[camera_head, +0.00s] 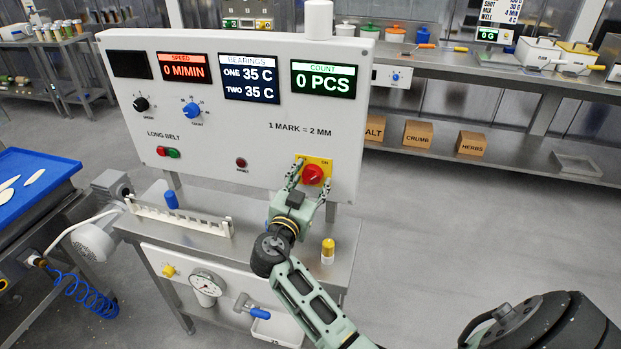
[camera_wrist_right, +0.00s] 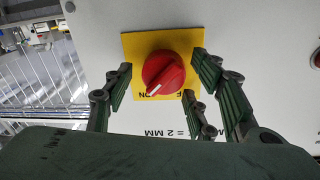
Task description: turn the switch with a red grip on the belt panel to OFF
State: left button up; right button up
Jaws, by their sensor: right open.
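The switch is a round red grip (camera_head: 313,174) on a yellow plate (camera_head: 326,162) at the lower right of the white belt panel (camera_head: 230,120). In the right wrist view the red grip (camera_wrist_right: 163,72) carries a white mark pointing lower left, toward the letters ON. The word at the plate's other side is partly hidden. My right gripper (camera_head: 311,177) is open in front of the panel. Its fingers stand on both sides of the grip, with small gaps showing in the wrist view. My left gripper is not in view.
The panel also carries a black knob (camera_head: 141,104), a blue knob (camera_head: 191,110) and a dark red button (camera_head: 241,163). Floor at right is clear.

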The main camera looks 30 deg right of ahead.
jog(key=shift+c, duration=0.3)
jog(key=c, duration=1)
jog(key=shift+c, duration=0.2)
